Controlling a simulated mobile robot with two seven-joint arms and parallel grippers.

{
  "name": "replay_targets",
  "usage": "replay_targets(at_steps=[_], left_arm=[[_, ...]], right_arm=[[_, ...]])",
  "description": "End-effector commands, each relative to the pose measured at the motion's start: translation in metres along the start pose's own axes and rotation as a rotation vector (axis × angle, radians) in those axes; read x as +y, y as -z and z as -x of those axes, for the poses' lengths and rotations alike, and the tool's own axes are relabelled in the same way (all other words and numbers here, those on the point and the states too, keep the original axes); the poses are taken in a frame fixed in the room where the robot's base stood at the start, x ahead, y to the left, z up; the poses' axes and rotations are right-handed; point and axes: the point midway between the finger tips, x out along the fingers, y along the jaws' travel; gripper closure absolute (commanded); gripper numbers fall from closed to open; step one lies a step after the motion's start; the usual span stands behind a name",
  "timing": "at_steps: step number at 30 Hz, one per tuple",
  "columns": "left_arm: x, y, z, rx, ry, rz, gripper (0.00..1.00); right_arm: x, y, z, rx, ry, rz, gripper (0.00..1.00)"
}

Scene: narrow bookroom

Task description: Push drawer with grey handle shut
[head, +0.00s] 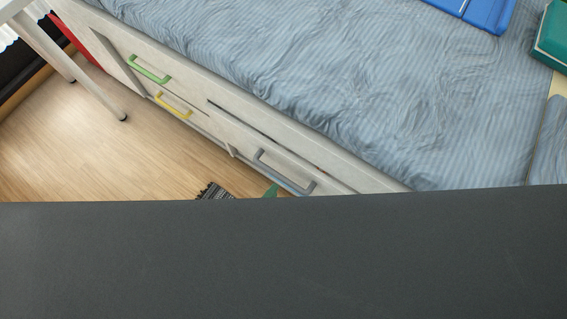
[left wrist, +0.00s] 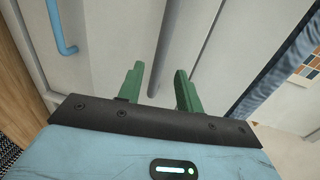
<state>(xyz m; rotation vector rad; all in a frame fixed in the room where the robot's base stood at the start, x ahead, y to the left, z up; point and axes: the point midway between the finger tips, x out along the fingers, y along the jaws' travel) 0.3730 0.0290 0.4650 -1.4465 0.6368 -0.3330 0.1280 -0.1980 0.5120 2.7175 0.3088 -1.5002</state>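The grey handle (head: 285,175) is on a pale drawer front (head: 240,140) in the bed's side in the head view. A dark gap runs along that drawer's top edge, so it looks slightly open. A green fingertip of my left gripper (head: 271,190) shows just below and left of the handle; the rest is hidden. In the left wrist view my left gripper (left wrist: 158,88) has its two green fingers apart with nothing clearly held. A grey bar between and beyond them may be the grey handle, but I cannot tell whether they touch. My right gripper is not in view.
Green (head: 149,70) and yellow (head: 173,106) handles are farther left on the bed. A blue handle (left wrist: 62,30) shows in the left wrist view. The mattress (head: 330,80) lies above. A large dark surface blocks the lower head view. Open wooden floor (head: 90,150) lies left.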

Motion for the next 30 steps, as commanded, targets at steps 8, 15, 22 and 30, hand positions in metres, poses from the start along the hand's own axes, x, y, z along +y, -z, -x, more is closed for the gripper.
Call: replay_targets(at_steps=[8, 15, 22, 30], left_arm=[[0.001, 0.001, -0.043, 0.002, 0.0, 0.0, 0.64], [0.001, 0.001, -0.064, 0.002, -0.001, -0.001, 0.64], [0.0, 0.001, -0.067, 0.002, -0.001, -0.001, 0.64], [0.0, 0.001, -0.066, 0.002, -0.001, -0.001, 0.88]], right_arm=[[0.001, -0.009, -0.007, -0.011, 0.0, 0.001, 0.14], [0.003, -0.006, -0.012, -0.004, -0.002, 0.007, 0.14], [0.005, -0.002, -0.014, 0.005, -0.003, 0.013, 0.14], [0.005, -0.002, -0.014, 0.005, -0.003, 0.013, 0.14]])
